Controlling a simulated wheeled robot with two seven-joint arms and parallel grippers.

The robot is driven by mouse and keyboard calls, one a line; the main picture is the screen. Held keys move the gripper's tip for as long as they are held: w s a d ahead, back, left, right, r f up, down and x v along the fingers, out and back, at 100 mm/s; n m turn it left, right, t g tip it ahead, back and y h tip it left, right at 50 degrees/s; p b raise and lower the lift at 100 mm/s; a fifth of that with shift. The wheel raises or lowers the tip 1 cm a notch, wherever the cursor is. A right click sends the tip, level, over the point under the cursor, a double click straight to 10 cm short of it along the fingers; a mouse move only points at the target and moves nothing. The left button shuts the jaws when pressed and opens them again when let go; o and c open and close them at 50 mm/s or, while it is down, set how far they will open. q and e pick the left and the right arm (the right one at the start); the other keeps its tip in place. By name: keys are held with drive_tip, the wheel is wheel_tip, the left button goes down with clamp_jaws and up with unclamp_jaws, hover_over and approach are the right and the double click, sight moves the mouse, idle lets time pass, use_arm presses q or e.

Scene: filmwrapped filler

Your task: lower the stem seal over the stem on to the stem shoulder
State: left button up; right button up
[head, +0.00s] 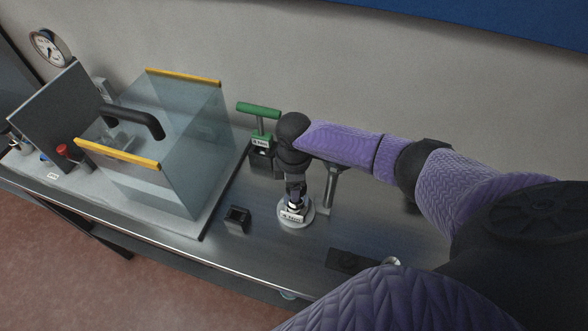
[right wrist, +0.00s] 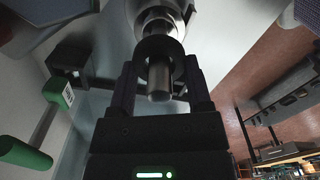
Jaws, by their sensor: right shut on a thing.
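My right gripper (head: 295,196) points down over a round, pale grey base (head: 284,222) on the bench. In the right wrist view its two fingers (right wrist: 161,66) are shut on the dark ring of the stem seal (right wrist: 160,46). The bright metal stem (right wrist: 158,84) shows through the ring, its end toward the camera, so the seal appears to be around the stem. A wider shiny metal part, likely the shoulder (right wrist: 158,18), lies beyond the ring. Whether the seal touches it I cannot tell. In the head view the gripper hides the seal and stem. My left gripper is not in view.
A clear-walled box with yellow edges (head: 118,153) stands to the left. A green T-handle (head: 259,111) on a dark block is behind the gripper. A small dark open block (head: 237,218) sits left of the base. A dark flat tray (head: 352,261) lies front right.

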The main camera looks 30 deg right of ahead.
drive_tip(key=shift+f+b, duration=0.7)
drive_tip(key=shift+f, duration=0.35)
drive_tip(key=shift+r, duration=0.1)
drive_tip(key=shift+r+p, duration=3.7)
drive_tip(key=shift+p, duration=0.3)
drive_tip(key=shift+p, duration=0.5)
drive_tip(key=shift+f+b, duration=3.1)
drive_tip(key=shift+f, duration=0.65)
drive_tip(key=o, duration=1.3)
drive_tip(key=shift+c, duration=0.2)
